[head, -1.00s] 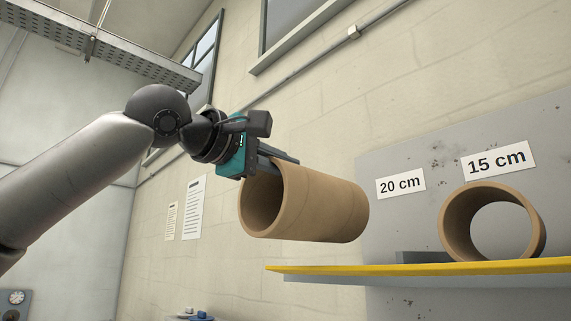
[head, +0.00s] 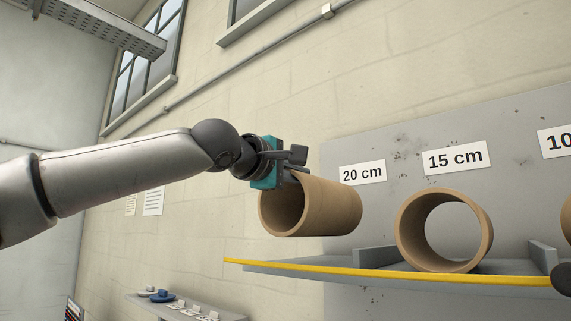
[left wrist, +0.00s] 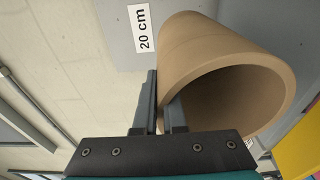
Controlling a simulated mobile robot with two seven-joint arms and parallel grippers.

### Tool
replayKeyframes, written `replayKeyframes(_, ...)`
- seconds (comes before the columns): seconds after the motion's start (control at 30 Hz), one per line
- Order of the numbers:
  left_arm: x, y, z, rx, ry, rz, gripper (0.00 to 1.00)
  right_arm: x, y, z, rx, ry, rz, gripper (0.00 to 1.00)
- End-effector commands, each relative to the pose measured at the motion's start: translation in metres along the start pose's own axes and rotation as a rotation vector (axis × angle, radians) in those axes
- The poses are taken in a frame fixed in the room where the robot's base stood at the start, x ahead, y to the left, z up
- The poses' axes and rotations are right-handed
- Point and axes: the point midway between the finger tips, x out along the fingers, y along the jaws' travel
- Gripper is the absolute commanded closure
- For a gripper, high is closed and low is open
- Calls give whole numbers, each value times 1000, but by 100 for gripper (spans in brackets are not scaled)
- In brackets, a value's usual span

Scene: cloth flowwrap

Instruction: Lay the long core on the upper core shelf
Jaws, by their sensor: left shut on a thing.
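The long cardboard core (head: 325,207) is a brown tube held in the air at the left part of the shelf, under the 20 cm label (head: 362,172). My left gripper (head: 290,175) is shut on the upper wall of its near end. In the left wrist view one finger is inside the core (left wrist: 215,50) and one outside it. The upper shelf (head: 330,276) has a yellow front edge. The core's underside appears a little above the shelf; the exact gap is hard to tell. My right gripper is not recognisable in view.
A second core (head: 484,235) stands on the shelf under the 15 cm label (head: 456,158), right of the held core. A grey divider (head: 543,256) and part of another core show farther right. A lower ledge (head: 185,306) holds small items.

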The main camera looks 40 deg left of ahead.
Motion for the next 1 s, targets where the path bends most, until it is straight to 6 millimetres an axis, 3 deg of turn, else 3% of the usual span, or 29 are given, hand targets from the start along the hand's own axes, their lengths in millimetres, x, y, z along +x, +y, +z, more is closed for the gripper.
replayKeyframes(0.17, 25, 3, 3, 2, 0, 2, 100, -9, 0, -1, 1, 0, 0, 50)
replayKeyframes(0.3, 24, -20, 3, -2, -1, 5, 100, 15, 0, 1, 1, 1, 0, 50)
replayKeyframes(0.5, 24, -36, 3, -1, -1, 6, 100, 30, 0, 2, 1, 0, 1, 50)
replayKeyframes(1.0, 23, -39, 3, -1, -1, 6, 100, 33, 0, 3, 1, -1, 1, 50)
